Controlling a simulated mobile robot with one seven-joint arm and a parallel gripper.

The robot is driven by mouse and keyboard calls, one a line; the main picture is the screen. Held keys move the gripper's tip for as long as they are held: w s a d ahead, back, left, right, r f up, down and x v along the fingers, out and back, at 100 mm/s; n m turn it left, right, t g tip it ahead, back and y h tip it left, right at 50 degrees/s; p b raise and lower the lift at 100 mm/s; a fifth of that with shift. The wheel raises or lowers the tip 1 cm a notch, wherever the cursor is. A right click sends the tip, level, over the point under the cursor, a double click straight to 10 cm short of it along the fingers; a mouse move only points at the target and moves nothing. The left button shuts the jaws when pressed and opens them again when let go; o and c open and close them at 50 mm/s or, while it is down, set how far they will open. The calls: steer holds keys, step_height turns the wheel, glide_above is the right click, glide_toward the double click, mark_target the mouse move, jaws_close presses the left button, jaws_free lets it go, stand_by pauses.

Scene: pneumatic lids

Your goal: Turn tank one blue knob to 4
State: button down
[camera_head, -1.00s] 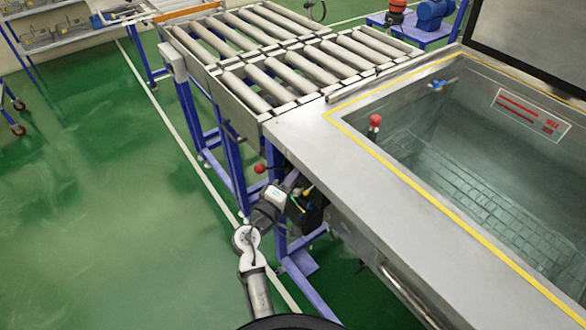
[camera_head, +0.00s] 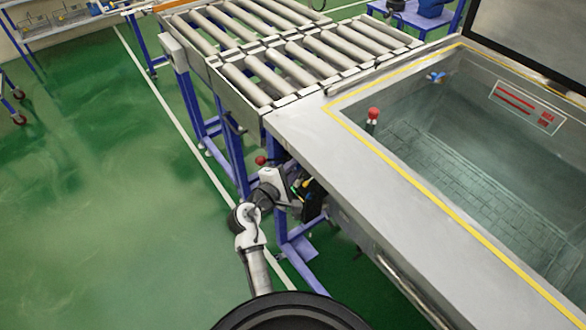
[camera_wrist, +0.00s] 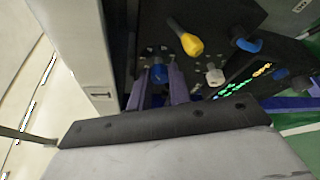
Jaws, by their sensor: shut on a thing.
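In the wrist view a blue knob (camera_wrist: 158,74) sits on a black control panel (camera_wrist: 225,16). My gripper (camera_wrist: 158,82) has its two fingers on either side of this knob and is shut on it. The knob's pointer and its scale numbers are too small or hidden to read. A second blue knob (camera_wrist: 246,45) is on the right of the panel, clear of the fingers. In the head view the black panel (camera_head: 313,194) is under the tank's near corner, partly hidden by my arm.
A yellow knob (camera_wrist: 186,38) and a white key-like part (camera_wrist: 215,77) are close to my fingers. A grey post (camera_wrist: 80,50) stands to the left. The steel tank (camera_head: 345,165) and roller conveyor (camera_head: 245,80) are above the panel. Green floor at left is free.

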stand_by(0.4)
steer(key=c, duration=1.3)
jaws_free()
steer(key=b+v, duration=0.4)
steer(key=v, duration=0.9)
steer(key=shift+s+a, duration=0.25)
steer(key=shift+s, duration=0.05)
steer(key=shift+r, duration=0.1)
